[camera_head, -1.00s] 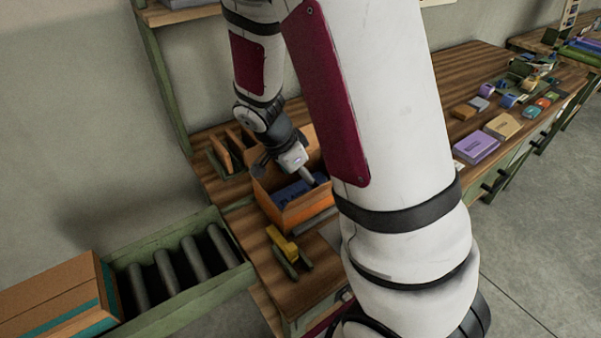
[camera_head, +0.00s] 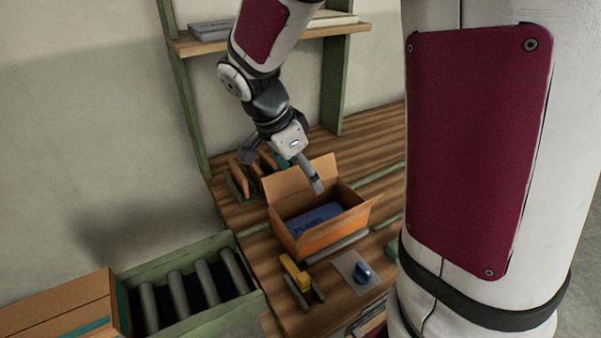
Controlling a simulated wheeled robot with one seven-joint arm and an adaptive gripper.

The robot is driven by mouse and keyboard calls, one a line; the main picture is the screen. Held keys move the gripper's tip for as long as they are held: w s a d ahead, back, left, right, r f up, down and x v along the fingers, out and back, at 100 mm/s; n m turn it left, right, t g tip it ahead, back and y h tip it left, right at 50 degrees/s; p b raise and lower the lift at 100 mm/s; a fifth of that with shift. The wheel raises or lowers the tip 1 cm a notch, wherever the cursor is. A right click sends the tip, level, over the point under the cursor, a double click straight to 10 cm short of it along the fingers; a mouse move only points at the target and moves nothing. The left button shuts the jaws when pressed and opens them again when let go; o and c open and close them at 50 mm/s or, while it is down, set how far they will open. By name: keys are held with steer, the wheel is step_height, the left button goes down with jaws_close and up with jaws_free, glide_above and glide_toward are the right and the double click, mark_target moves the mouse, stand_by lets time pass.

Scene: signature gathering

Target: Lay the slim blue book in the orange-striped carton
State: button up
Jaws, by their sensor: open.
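The orange-striped carton (camera_head: 335,235) stands open on the wooden bench, its flaps raised. The slim blue book (camera_head: 300,230) lies inside it, flat or nearly so, with dark lettering on its cover. My gripper (camera_head: 283,172) is above the back of the carton, its two fingers spread wide and empty. One finger hangs over the carton's opening and the other is to the left, near the upright dividers. The gripper is apart from the book.
A roller conveyor (camera_head: 190,285) with a teal-taped carton (camera_head: 60,310) is at left. A shelf (camera_head: 215,42) stands behind.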

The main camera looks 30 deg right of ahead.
steer(key=s+a+r+n+t+y, duration=0.2)
steer(key=s+a+r+n, duration=0.2)
steer(key=s+n, duration=0.4)
steer(key=s+a+r+n+t+y, duration=0.2)
steer(key=s+a+r+n+t, duration=0.1)
steer(key=s+r+n, duration=0.4)
steer(key=shift+s+a+n, duration=0.35)
steer(key=shift+s+n, duration=0.35)
steer(key=shift+n, duration=0.6)
